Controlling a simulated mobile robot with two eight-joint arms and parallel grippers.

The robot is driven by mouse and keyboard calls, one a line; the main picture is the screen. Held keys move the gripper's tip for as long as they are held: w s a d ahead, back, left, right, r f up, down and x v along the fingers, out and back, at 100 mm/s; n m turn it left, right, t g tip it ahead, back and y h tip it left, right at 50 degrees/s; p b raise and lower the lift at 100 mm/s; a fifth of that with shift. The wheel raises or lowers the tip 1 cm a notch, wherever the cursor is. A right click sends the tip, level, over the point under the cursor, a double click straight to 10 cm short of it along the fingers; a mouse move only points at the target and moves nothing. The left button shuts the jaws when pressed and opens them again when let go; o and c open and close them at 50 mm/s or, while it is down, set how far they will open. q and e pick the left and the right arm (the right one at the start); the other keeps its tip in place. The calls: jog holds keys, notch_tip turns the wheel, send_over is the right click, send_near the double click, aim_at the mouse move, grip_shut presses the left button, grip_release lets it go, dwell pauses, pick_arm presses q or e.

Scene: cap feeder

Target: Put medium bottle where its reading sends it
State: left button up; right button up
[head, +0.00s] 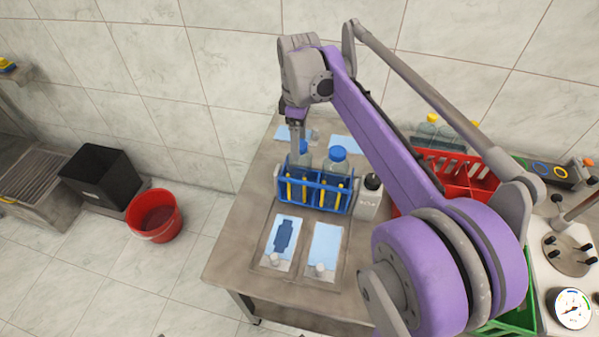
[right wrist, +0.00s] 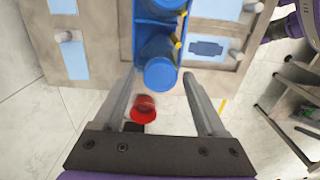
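A blue rack (head: 318,209) with yellow parts stands on the table and holds two clear bottles with blue caps, a left one (head: 303,148) and a right one (head: 337,155). I cannot tell which is the medium bottle. My right gripper (head: 296,142) points down at the left bottle. In the right wrist view its fingers (right wrist: 162,76) are apart, on either side of a blue cap (right wrist: 161,74); contact cannot be told. A round dial (head: 572,308) with coloured arcs is at the lower right; its reading is too small to tell. My left gripper is not in view.
A grey bottle with a black cap (head: 369,196) stands right of the rack. Light-blue panels lie in front, one with a dark bottle shape (head: 284,235). A red crate (head: 465,178) and green crate (head: 511,325) are at right. A red bucket (head: 154,216) stands on the floor.

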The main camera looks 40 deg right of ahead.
jog(key=c, duration=1.1)
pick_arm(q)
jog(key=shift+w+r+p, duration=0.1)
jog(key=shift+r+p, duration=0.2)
pick_arm(e)
jog(key=shift+w+d+r, duration=0.15)
jog(key=shift+r, duration=0.1)
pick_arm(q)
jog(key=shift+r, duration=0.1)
pick_arm(e)
jog(key=shift+r, duration=0.1)
jog(key=shift+r+p, duration=1.7)
jog(key=shift+r, duration=0.9)
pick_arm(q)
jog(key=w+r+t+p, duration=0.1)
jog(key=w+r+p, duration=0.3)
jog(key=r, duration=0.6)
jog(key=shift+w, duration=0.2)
pick_arm(e)
jog(key=shift+r, duration=3.8)
